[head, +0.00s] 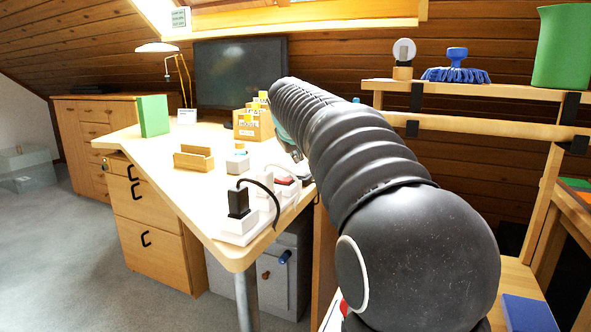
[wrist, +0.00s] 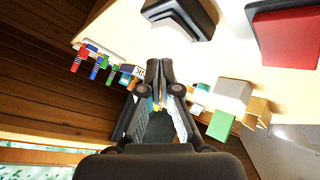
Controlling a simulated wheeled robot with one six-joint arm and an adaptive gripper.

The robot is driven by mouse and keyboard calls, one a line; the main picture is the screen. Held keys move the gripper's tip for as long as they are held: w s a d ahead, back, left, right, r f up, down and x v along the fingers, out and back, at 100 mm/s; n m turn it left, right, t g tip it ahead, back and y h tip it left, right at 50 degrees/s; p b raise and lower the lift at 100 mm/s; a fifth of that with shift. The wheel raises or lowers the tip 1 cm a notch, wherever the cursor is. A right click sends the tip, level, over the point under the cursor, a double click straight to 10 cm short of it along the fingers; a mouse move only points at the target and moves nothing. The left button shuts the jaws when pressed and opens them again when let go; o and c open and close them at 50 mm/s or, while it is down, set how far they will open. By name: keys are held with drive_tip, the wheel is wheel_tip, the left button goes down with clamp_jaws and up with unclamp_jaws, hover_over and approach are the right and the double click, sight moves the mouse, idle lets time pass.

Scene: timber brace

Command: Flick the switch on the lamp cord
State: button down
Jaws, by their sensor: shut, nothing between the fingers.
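A desk lamp (head: 157,48) with a white shade and a yellow arm stands at the back left of the desk. I cannot make out the switch on its cord. A small box with a blue top (head: 238,154) sits mid-desk; I cannot tell whether it belongs to the lamp. My gripper (wrist: 160,72) is shut and empty, over the desk in the wrist view. My arm mostly hides it in the head view. A red-topped block (wrist: 286,38) and a black-and-white block (wrist: 180,14) appear near the top of the wrist view.
A white power strip with a black plug (head: 238,203) lies at the near corner. A shelf (head: 480,90) stands right. Bare desktop lies left of the tray.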

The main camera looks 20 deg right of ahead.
drive_tip(key=shift+s+d+r+p, duration=0.15)
drive_tip(key=shift+r+p, duration=0.75)
drive_tip(key=shift+r, duration=0.3)
drive_tip(key=shift+s+d+r+p, duration=0.1)
drive_tip(key=shift+r+p, duration=0.8)
drive_tip(key=shift+r, duration=0.25)
drive_tip(key=p, duration=0.1)
approach(299, 172)
drive_tip(key=shift+r+y, duration=0.4)
drive_tip(key=shift+r, duration=0.45)
drive_tip(key=s+a+f+g+y+p, duration=0.1)
drive_tip(key=s+a+f, duration=0.2)
drive_tip(key=s+f, duration=0.3)
drive_tip(key=s+a+f+m+g+y+p, duration=0.1)
drive_tip(key=s+a+f, duration=0.2)
drive_tip(key=s, duration=1.1)
drive_tip(key=s+a+f+g+y+p, duration=0.1)
drive_tip(key=s+a+f, duration=0.3)
drive_tip(key=s+f, duration=0.4)
drive_tip(key=shift+s+a+f+m+p, duration=0.1)
drive_tip(key=shift+s+f+m+p, duration=0.1)
drive_tip(key=shift+s, duration=0.55)
drive_tip(key=shift+s+f+m+p, duration=0.1)
drive_tip(key=shift+s+p, duration=0.05)
drive_tip(key=shift+s, duration=0.55)
